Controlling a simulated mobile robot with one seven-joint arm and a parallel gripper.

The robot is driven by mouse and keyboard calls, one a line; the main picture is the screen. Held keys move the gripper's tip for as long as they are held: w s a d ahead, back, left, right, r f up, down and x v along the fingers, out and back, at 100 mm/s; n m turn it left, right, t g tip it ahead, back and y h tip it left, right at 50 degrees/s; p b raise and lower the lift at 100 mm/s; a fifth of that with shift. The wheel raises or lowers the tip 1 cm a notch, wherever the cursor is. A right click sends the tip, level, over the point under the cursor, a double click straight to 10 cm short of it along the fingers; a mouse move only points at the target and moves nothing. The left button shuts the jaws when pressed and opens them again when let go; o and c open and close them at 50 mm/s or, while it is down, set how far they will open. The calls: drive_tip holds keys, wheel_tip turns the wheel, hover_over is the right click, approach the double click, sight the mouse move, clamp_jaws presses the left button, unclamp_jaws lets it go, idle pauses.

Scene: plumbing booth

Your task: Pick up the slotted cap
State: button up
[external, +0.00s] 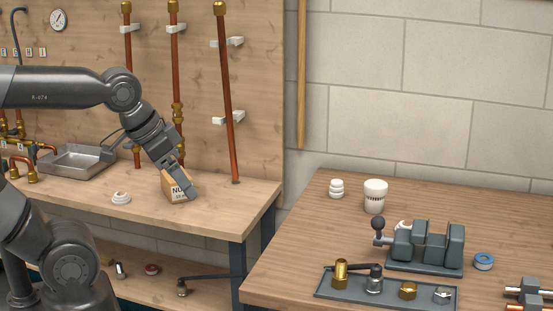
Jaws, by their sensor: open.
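I cannot tell for certain which piece is the slotted cap. A white cylindrical piece with a wider top and a band of small dark marks (375,197) stands upright on the right table. A smaller white ringed piece (336,189) stands left of it. Another low white ringed piece (121,198) sits on the left bench.
A grey vise (427,250) stands on the right table. A grey tray (335,295) in front of it holds several metal fittings. A blue and white tape roll (484,261) lies at right. A metal pan (77,160) and copper pipes stand at the left bench. A gap separates the tables.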

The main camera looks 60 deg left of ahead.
drive_tip(key=w+r, duration=0.5)
drive_tip(key=w, duration=0.8)
drive_tip(key=m+h, duration=0.1)
drive_tip(key=m, duration=0.1)
hover_over(376, 183)
drive_tip(key=s+a, duration=0.2)
drive_tip(key=s, duration=0.2)
wheel_tip(376, 183, down, 16)
drive_tip(key=f, duration=0.1)
drive_tip(key=x, duration=0.4)
drive_tip(key=shift+w+d, duration=0.3)
drive_tip(key=shift+d+x, duration=0.15)
drive_tip(key=shift+x, duration=1.3)
drive_tip(key=shift+d+x, duration=0.15)
drive_tip(key=shift+x, duration=1.35)
drive_tip(key=shift+c, duration=0.3)
